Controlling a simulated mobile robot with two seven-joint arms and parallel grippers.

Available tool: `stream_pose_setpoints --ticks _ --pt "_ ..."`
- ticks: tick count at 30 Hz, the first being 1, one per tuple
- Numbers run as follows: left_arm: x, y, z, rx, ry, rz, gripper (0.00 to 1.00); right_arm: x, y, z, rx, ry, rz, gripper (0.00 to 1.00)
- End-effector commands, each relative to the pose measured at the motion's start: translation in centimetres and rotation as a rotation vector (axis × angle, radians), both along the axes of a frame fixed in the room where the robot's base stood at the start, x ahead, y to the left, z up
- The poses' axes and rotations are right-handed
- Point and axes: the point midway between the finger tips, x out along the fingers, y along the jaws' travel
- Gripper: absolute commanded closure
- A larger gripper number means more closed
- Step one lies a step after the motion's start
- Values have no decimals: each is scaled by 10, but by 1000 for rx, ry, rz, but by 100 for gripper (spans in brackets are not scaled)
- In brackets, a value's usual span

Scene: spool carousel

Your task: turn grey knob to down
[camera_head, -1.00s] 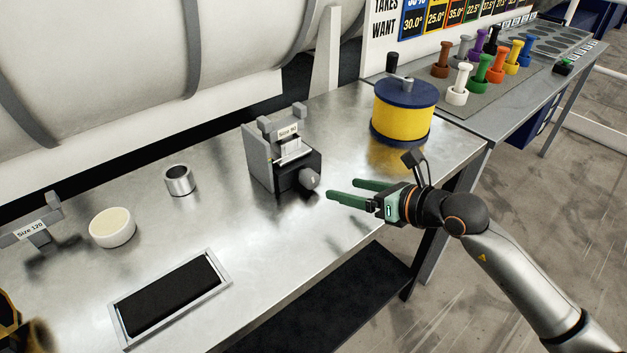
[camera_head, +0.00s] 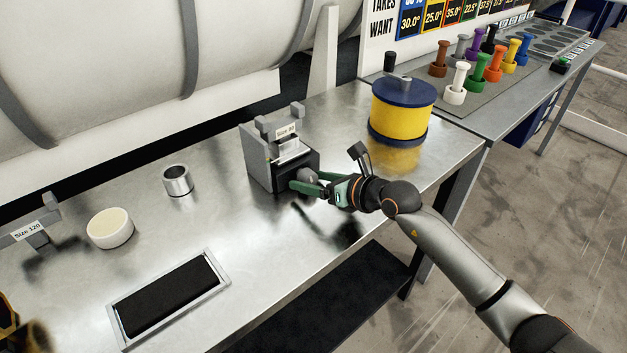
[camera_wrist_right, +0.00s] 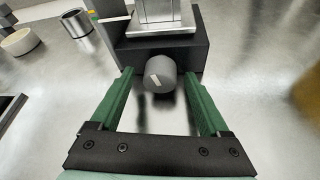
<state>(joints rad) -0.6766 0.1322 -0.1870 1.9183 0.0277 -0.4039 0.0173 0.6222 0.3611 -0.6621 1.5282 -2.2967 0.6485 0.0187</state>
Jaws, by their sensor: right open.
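The grey knob (camera_wrist_right: 160,75) is a short round cylinder with a pale mark on its face. It sticks out of the front of the black and grey machine labelled Size 80 (camera_head: 262,158), which stands on the metal table. The knob also shows in the head view (camera_head: 306,176), partly covered by the fingers. My right gripper (camera_head: 303,181) is open with its green fingers on either side of the knob. In the right wrist view the fingers (camera_wrist_right: 160,88) show a gap to each side of the knob. My left gripper is not in view.
A yellow drum with blue rims (camera_head: 402,112) stands to the right of the machine. A metal cup (camera_head: 177,181), a cream bowl (camera_head: 110,229) and a black framed panel (camera_head: 170,298) are to the left. The table (camera_head: 250,235) is clear in front of the machine.

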Motion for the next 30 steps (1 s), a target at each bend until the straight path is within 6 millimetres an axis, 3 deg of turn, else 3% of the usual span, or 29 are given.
stream_pose_setpoints --ticks 2,21,30 --pt "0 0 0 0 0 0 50 0 0 0 0 0 0 26" --pt "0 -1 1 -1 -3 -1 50 0 0 0 0 1 0 98" --pt "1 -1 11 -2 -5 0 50 -1 1 2 -57 -38 0 100"
